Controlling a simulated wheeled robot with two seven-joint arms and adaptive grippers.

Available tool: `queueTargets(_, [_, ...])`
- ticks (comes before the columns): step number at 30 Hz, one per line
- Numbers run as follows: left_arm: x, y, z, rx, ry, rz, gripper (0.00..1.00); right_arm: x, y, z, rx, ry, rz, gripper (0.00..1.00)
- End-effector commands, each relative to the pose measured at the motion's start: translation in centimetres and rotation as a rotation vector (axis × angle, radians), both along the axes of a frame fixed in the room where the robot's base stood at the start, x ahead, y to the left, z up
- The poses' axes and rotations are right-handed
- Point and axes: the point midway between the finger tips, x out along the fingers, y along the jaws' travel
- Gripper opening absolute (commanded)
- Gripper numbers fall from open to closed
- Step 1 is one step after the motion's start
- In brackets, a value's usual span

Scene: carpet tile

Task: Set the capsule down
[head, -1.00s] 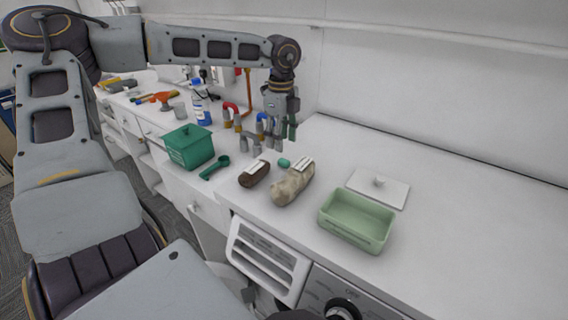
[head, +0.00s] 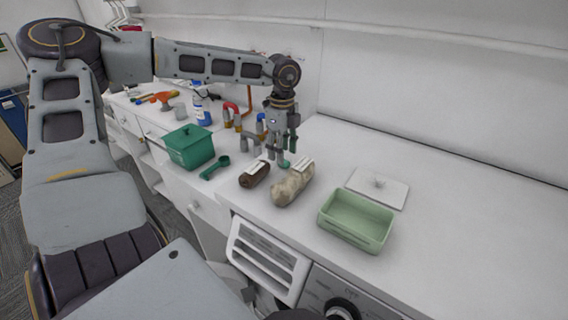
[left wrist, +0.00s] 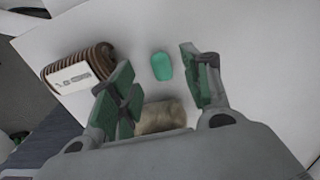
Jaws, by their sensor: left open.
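The small teal capsule (head: 284,163) lies on the white worktop behind the two rolls. My left gripper (head: 281,153) points down just above it, jaws open. In the left wrist view the capsule (left wrist: 161,66) shows in the gap between the two spread green-padded fingers (left wrist: 158,90), apart from both. My right gripper is in no view.
A ribbed brown roll (head: 254,175) and a mottled beige roll (head: 291,185), both labelled, lie close in front. A light green box (head: 365,243) and its white lid (head: 379,184) are to the right. A green bin (head: 190,155) and a green scoop (head: 215,167) are left.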

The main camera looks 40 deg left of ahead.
Motion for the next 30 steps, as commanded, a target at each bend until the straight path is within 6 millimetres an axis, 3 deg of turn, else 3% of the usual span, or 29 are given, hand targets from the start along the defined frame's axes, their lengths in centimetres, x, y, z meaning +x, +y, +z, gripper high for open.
queueTargets(12, [0.1,-0.1,-3.1,-0.001,0.000,0.001,0.48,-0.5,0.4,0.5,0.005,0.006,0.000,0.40])
queueTargets(29, [0.1,-0.1,-3.4,0.000,-0.001,0.001,0.48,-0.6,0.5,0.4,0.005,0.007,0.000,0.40])
queueTargets(30, [0.1,-0.1,-3.4,0.000,-0.001,0.001,0.43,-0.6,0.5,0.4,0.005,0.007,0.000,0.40])
